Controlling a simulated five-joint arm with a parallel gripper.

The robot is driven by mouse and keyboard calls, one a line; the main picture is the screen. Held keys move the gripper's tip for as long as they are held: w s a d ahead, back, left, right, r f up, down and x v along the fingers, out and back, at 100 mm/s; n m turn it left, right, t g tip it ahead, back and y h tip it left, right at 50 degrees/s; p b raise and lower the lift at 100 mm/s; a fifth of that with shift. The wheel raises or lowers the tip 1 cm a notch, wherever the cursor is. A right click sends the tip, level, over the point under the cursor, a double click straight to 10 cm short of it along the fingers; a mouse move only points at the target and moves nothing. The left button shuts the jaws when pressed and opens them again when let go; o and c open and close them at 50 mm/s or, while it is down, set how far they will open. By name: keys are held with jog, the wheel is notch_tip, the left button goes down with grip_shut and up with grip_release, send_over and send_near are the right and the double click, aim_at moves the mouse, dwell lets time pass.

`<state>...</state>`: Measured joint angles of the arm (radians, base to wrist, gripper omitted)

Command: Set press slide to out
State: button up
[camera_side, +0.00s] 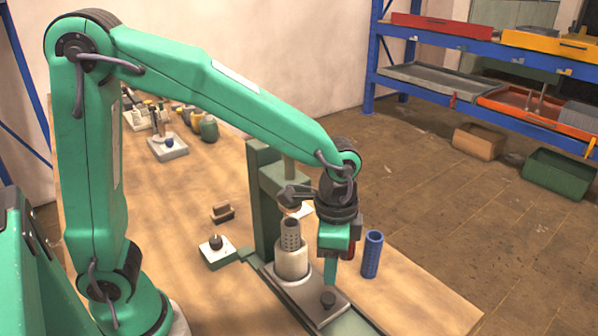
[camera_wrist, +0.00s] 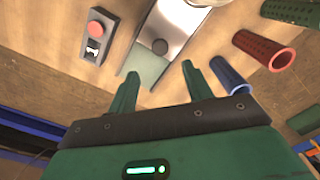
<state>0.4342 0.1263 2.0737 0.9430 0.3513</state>
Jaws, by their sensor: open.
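The press (camera_side: 262,200) has a green frame and stands on the wooden bench. Its slide is a grey plate (camera_side: 303,295) with a dark round knob (camera_side: 327,298) near its front end. A pale round holder on the plate (camera_side: 291,263) carries a grey perforated cylinder (camera_side: 290,235). My gripper (camera_side: 331,278) points down over the front of the plate, close to the knob. In the wrist view, the slide plate (camera_wrist: 185,25) and knob (camera_wrist: 160,47) lie beyond my gripper's separated, empty fingers (camera_wrist: 159,68). Whether they touch the knob cannot be told.
A blue perforated tube (camera_side: 372,254) stands just right of my gripper. A small box with a red button (camera_wrist: 97,29) is left there. The bench's front right is clear.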

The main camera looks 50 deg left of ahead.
aim_at(329, 298)
jog(key=shift+f, duration=0.95)
jog(key=shift+f, duration=0.1)
jog(key=shift+f, duration=3.8)
jog(key=shift+c, duration=0.2)
grip_shut()
